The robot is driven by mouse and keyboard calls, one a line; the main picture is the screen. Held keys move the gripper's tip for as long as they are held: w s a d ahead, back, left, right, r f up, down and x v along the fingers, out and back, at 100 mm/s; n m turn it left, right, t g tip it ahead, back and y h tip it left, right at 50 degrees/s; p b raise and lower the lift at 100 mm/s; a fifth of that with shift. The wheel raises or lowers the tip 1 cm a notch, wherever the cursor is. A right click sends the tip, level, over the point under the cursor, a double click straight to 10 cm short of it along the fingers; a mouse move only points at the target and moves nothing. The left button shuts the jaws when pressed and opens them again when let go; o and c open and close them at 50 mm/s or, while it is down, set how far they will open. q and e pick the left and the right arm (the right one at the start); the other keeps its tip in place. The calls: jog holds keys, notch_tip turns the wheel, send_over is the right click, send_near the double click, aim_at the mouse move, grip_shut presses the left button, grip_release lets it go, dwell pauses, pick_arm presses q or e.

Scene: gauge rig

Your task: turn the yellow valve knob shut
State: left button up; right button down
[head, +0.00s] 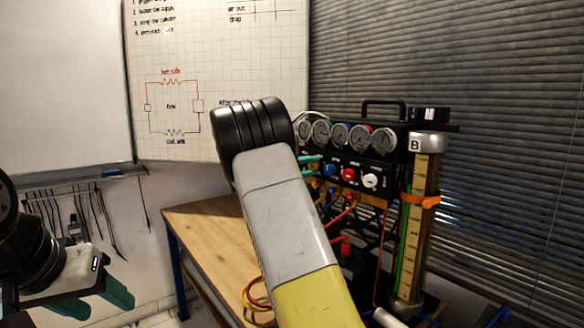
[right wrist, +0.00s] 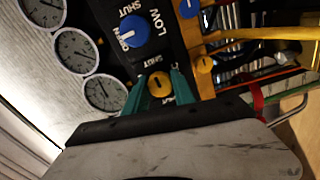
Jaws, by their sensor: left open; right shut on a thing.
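The yellow valve knob (right wrist: 160,83) is on the dark panel in the right wrist view, with a dark mark on its face and a "SHUT" label close by. My right gripper (right wrist: 161,88) has its teal fingers on either side of the knob, shut on it. My left gripper (head: 98,298) is open and empty at the lower left, away from the panel.
Hoses hang below. The wooden bench top (head: 205,235) is mostly clear at left.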

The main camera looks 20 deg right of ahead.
jog(key=shift+f, duration=0.1)
dwell(0.3)
jog(key=c, duration=1.1)
grip_release()
jog(key=shift+o, duration=0.2)
jog(key=v, duration=0.7)
jog(key=shift+a, duration=0.4)
jog(key=shift+s, duration=0.15)
